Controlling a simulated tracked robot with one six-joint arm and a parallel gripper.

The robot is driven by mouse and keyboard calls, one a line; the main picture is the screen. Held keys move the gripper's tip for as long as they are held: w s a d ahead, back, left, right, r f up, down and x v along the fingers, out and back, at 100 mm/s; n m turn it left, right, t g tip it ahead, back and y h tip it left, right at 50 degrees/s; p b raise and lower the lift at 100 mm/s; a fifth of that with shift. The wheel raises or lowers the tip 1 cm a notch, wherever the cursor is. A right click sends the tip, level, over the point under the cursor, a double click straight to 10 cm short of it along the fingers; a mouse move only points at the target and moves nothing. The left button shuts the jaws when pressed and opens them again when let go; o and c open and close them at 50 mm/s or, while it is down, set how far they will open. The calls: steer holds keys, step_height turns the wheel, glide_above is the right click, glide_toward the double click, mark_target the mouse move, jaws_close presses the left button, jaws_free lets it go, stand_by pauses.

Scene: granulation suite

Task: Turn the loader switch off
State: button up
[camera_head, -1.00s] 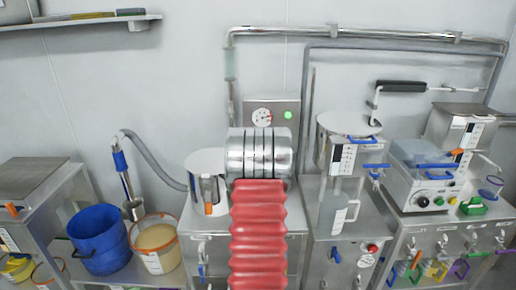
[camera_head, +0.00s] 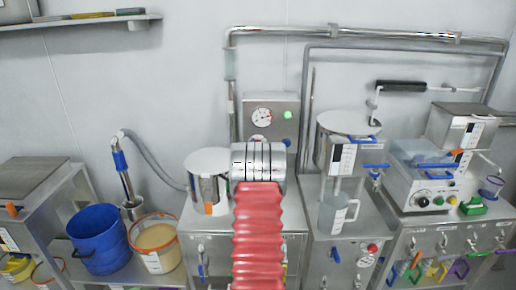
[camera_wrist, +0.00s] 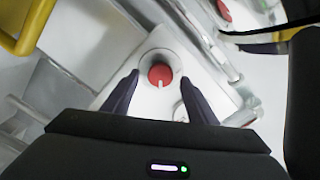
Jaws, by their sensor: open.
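A round red knob (camera_wrist: 161,75) with a short white mark sits in a pale ring on a light grey panel in the wrist view. Its mark points toward the bottom of that picture. My gripper (camera_wrist: 160,80) is open, with one dark finger on each side of the knob. I cannot tell whether the fingers touch it. No label is readable, so I cannot confirm that this knob is the loader switch. A second red knob (camera_wrist: 223,10) shows at the top edge. In the head view my arm hides my gripper.
A gauge panel with a lit green lamp (camera_head: 287,115) stands behind my arm. A steel pot (camera_head: 207,178) is left of it, and a jug (camera_head: 338,211) is right. Blue (camera_head: 98,238) and orange-rimmed (camera_head: 157,242) buckets stand left. A yellow handle (camera_wrist: 32,25) shows in the wrist view.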

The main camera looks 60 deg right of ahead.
steer(key=shift+x, duration=1.55)
steer(key=shift+c, duration=0.7)
steer(key=c, duration=0.9)
